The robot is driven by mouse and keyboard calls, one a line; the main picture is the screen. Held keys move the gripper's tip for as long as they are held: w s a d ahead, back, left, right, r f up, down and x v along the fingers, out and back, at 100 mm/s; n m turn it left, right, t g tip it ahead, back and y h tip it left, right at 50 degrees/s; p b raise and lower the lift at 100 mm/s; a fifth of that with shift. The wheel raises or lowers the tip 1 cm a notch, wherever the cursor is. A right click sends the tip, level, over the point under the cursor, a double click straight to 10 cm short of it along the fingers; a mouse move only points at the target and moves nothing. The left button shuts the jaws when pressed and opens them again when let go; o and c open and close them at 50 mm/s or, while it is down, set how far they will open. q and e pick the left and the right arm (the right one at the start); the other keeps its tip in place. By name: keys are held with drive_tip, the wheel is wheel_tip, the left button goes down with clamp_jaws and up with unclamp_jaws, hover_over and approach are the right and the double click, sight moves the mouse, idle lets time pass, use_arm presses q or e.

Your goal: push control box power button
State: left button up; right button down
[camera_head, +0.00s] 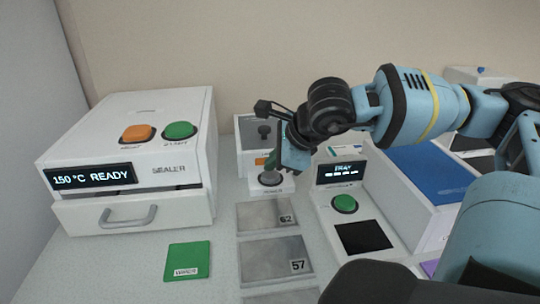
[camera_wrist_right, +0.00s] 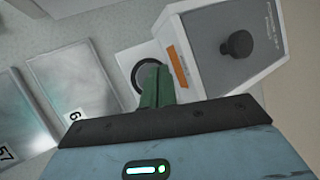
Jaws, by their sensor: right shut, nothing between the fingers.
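The white control box (camera_head: 245,128) stands at the back middle, with a dark knob (camera_head: 264,131) and an orange patch on its front. The wrist view shows the box (camera_wrist_right: 205,40) with its black knob (camera_wrist_right: 237,44). A round dark-ringed button (camera_head: 270,180) sits on the low white base at its front. My right gripper (camera_head: 271,174) is shut and empty, pointing down at this button. In the wrist view its green fingers (camera_wrist_right: 156,85) cover part of the dark ring (camera_wrist_right: 137,76). I cannot tell whether the tips touch the button. My left gripper is not in view.
A white sealer (camera_head: 130,160) with orange and green buttons and a drawer stands at the left, its display reading 150 °C READY. Grey numbered plates (camera_head: 275,258) and a green card (camera_head: 188,261) lie in front. A device with a green button (camera_head: 344,204) stands right.

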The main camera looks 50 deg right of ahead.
sight(273, 175)
drive_tip(key=shift+f+b, duration=0.5)
drive_tip(key=shift+f, duration=0.05)
idle(0.6)
drive_tip(key=shift+r, duration=1.05)
drive_tip(key=shift+r, duration=0.1)
wheel_tip(273, 175, up, 6)
drive_tip(key=p, duration=0.2)
drive_tip(key=shift+p, duration=0.3)
idle(0.5)
